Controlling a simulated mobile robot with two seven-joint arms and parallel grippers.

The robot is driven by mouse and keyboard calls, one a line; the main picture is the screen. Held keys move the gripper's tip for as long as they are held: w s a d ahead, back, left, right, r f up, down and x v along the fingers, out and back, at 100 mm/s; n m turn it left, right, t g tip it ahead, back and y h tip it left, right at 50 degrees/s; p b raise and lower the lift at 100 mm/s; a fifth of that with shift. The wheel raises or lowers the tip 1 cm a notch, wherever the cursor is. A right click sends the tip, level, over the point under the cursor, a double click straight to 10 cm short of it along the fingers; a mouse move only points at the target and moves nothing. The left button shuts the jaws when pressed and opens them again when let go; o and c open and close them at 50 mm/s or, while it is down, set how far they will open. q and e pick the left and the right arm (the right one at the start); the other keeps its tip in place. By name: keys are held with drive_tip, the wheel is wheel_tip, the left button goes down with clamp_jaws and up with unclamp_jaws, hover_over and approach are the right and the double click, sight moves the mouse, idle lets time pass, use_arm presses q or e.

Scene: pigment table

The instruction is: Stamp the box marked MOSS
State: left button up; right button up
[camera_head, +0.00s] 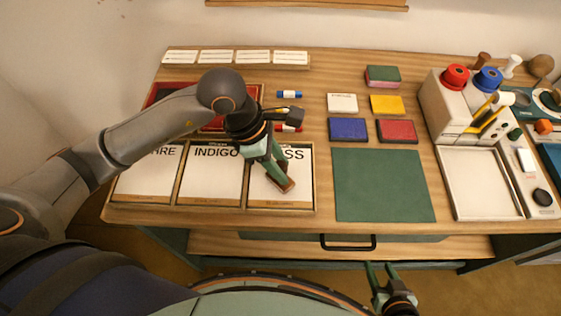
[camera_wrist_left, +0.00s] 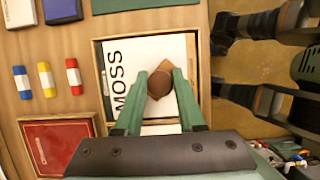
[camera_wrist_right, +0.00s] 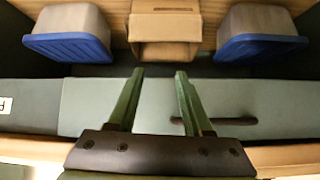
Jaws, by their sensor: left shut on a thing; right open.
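The box marked MOSS (camera_head: 307,180) is the rightmost of three framed boxes at the table's front left; my arm partly covers its label. In the left wrist view its white face (camera_wrist_left: 180,48) and full label show. My left gripper (camera_head: 277,176) is shut on a brown stamp (camera_head: 287,186) over the lower part of that face. In the left wrist view the stamp's round knob (camera_wrist_left: 160,84) sits between the fingertips; whether its base touches the face I cannot tell. My right gripper (camera_head: 380,273) is open and empty, low in front of the table.
The INDIGO box (camera_head: 212,180) and another box (camera_head: 150,178) stand to the left. A red tray (camera_wrist_left: 62,150) lies behind, with several small coloured tubes. A green mat (camera_head: 382,185) and coloured blocks lie to the right. A drawer handle (camera_head: 348,246) projects at the front.

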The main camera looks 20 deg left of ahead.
use_arm(q)
drive_tip(key=shift+w+r+p, duration=0.1)
drive_tip(key=shift+r+p, duration=1.65)
drive_tip(key=shift+r, duration=1.6)
drive_tip(key=shift+f, duration=0.1)
